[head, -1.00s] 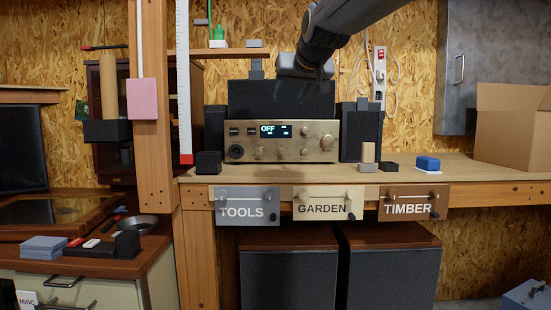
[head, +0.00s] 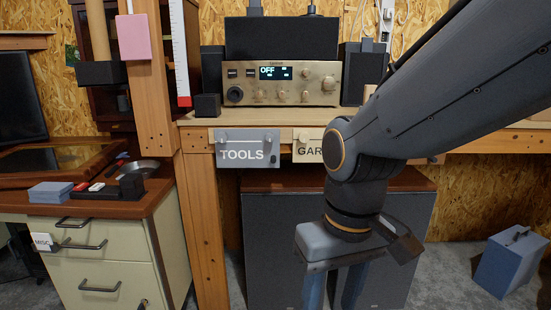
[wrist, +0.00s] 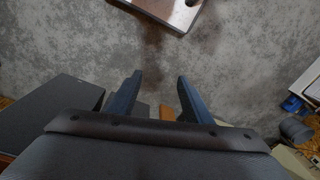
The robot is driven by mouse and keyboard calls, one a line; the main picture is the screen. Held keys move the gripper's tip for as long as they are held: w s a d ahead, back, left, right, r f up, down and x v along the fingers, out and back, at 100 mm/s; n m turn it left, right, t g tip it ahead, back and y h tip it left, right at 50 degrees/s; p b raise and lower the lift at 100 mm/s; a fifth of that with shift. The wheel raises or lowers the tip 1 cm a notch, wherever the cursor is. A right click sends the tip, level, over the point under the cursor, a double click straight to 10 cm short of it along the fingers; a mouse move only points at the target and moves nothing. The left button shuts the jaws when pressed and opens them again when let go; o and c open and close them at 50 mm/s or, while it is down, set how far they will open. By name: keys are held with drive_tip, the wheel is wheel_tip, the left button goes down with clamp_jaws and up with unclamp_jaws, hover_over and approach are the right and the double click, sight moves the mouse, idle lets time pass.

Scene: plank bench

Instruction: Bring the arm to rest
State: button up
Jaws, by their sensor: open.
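My gripper (head: 333,287) hangs pointing down in front of the dark speaker cabinets below the bench, at the lower middle right of the head view. Its two blue fingers are apart with nothing between them. In the wrist view, the open fingers (wrist: 157,98) show against the grey floor (wrist: 200,60). My arm comes in from the upper right and hides part of the bench front and the sign beside TOOLS.
The plank bench (head: 200,122) bears a receiver (head: 283,84) reading OFF. A dark speaker cabinet (head: 268,235) stands below it. A cream drawer unit (head: 95,265) stands at left, a blue-grey box (head: 510,262) on the floor at right. Floor between cabinet and box looks clear.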

drive_tip(key=s+d+r+m+p, duration=0.1)
drive_tip(key=d+r+m+p, duration=0.2)
drive_tip(key=d+r+p, duration=0.7)
wheel_tip(320, 180, up, 2)
drive_tip(key=p, duration=1.1)
drive_tip(key=shift+d+r+m+h, duration=0.2)
drive_tip(key=shift+d+m+h, duration=0.1)
drive_tip(key=shift+d+h, duration=0.1)
